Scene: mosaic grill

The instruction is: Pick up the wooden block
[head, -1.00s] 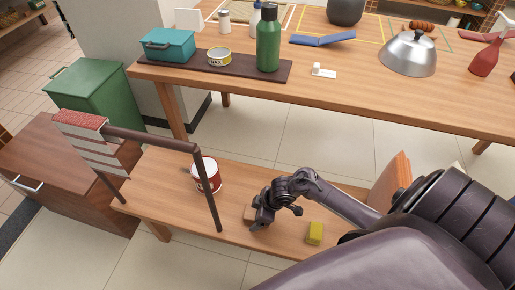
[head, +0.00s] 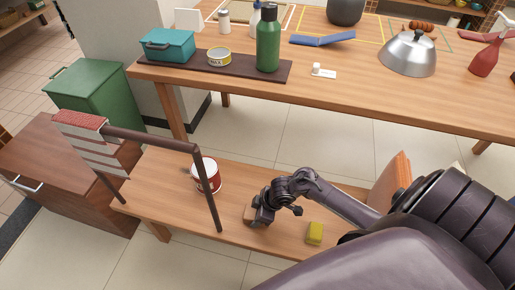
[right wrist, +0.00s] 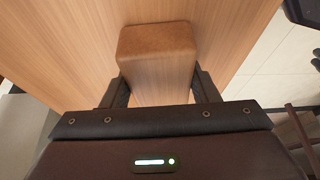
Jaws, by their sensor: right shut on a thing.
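The wooden block (right wrist: 157,68) is brown and box-shaped, and it shows between the two fingers of my right gripper (right wrist: 160,92) in the right wrist view. In the head view the block (head: 249,214) shows only in small part, beside my right gripper (head: 259,219), low over the wooden bench (head: 160,195). The gripper is shut on the block. Whether the block still touches the bench top I cannot tell. My left gripper is not in view.
A red and white can (head: 207,176) stands behind the block, near a dark rail (head: 150,140). A yellow block (head: 315,233) lies to the right of the gripper. A long table (head: 330,90) with a green bottle (head: 268,40) and a metal dome (head: 408,55) stands behind.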

